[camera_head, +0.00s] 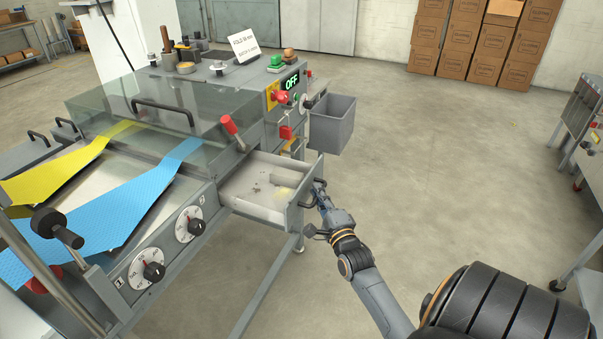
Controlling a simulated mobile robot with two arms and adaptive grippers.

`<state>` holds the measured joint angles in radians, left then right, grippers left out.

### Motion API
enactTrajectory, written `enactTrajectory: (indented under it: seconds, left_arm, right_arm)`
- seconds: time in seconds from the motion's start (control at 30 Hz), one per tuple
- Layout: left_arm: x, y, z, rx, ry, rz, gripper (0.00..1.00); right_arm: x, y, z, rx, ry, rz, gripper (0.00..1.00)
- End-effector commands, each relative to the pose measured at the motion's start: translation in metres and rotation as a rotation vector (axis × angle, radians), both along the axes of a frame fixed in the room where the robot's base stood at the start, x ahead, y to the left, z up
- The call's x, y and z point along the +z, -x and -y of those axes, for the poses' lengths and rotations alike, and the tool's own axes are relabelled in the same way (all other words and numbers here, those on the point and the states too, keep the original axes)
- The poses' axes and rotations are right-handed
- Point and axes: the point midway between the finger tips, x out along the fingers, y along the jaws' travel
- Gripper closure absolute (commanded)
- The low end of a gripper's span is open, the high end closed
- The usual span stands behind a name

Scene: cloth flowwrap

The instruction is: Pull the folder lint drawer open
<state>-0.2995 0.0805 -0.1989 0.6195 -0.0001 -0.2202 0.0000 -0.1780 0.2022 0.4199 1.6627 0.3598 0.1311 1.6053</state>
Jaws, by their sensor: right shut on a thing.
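The lint drawer (252,207) sticks out of the right side of the grey folder machine (180,227). Its inside shows, with grey lint bits and a pale roll-like piece in it. My right gripper (318,195) is at the drawer's front panel, shut on the drawer handle (306,204). The fingers and part of the handle are small and partly hidden by the gripper. My left gripper is not in view.
A grey bin (332,122) hangs on the machine just behind the drawer. A red-tipped lever (229,125) stands above the drawer. Blue cloth (105,215) and yellow cloth (65,172) run into the machine. Floor to the right is clear up to a cart (585,130).

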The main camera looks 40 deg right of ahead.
Motion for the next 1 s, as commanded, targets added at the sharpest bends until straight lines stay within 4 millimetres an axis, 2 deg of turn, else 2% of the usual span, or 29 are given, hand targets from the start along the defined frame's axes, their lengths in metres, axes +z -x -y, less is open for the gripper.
enactTrajectory:
  seconds: [0.2, 0.6, 0.63, 0.67, 1.0]
  left_arm:
    - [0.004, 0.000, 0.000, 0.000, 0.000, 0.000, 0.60]
    - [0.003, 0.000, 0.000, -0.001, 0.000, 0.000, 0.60]
    - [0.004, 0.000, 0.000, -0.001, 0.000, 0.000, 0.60]
    - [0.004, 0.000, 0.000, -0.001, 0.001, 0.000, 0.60]
    - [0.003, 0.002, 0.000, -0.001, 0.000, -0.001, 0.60]
  right_arm:
    - [-0.001, 0.014, 0.006, 0.000, 0.000, -0.003, 1.00]
    - [-0.001, 0.016, 0.006, 0.000, -0.001, -0.002, 1.00]
    - [-0.001, 0.016, 0.006, 0.000, -0.001, -0.002, 0.86]
    - [-0.001, 0.016, 0.006, 0.000, -0.001, -0.002, 0.80]
    - [-0.001, 0.017, 0.006, 0.000, 0.000, -0.001, 0.79]
